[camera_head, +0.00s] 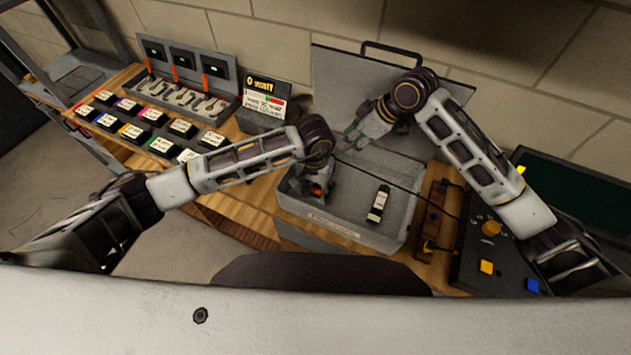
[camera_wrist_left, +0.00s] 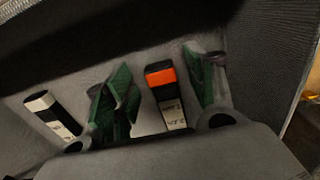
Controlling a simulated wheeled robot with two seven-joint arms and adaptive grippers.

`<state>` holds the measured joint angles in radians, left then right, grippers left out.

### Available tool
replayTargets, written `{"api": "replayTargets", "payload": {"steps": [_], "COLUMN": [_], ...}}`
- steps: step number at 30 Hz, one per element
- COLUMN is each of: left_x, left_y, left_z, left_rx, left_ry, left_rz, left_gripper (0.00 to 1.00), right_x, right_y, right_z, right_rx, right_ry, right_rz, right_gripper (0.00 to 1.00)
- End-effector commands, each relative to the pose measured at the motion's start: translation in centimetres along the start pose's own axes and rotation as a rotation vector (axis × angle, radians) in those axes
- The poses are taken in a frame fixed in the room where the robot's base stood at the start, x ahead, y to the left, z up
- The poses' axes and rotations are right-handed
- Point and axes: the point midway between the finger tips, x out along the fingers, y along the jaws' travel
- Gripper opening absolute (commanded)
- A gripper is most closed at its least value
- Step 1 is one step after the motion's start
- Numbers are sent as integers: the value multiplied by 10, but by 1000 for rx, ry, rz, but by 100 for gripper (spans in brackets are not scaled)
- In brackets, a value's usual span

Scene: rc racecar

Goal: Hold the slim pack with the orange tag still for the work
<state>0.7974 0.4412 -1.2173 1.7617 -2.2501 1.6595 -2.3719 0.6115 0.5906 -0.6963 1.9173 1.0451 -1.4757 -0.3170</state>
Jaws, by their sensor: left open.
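The slim pack with the orange tag (camera_wrist_left: 168,103) is dark with a white label and lies in the grey case (camera_head: 403,213). In the left wrist view it is between the two green-padded fingers of my left gripper (camera_wrist_left: 160,75), with gaps on both sides. In the head view my left gripper (camera_head: 314,188) reaches down into the left part of the case; only a bit of the orange tag (camera_head: 316,191) shows, the rest hidden. My right gripper (camera_head: 356,134) is over the back of the case, apart from the pack; its finger gap is unclear.
A second slim pack, black and white (camera_head: 378,204), lies in the case's right part. The raised lid (camera_head: 345,82) stands behind. A dark cable (camera_head: 385,177) crosses over the case. A charger rack (camera_head: 185,90) and several small packs stand left; a control box (camera_head: 500,245) is right.

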Motion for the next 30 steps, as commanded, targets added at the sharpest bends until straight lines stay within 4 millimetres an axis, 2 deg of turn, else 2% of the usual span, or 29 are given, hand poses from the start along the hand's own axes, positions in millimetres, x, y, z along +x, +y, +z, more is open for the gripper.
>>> {"api": "replayTargets", "payload": {"steps": [6,15,27,30], "left_x": [10,11,11,11], "left_y": [0,0,0,0], "left_z": [0,0,0,0], "left_rx": [1,1,1,1], "left_ry": [0,0,1,1], "left_rz": [0,0,0,0], "left_gripper": [55,55,5,4], "right_x": [0,0,0,0], "right_y": [0,0,0,0], "right_z": [0,0,0,0], "right_rx": [0,0,0,0], "right_ry": [0,0,0,0], "right_rz": [0,0,0,0], "right_gripper": [36,36,36,36]}}
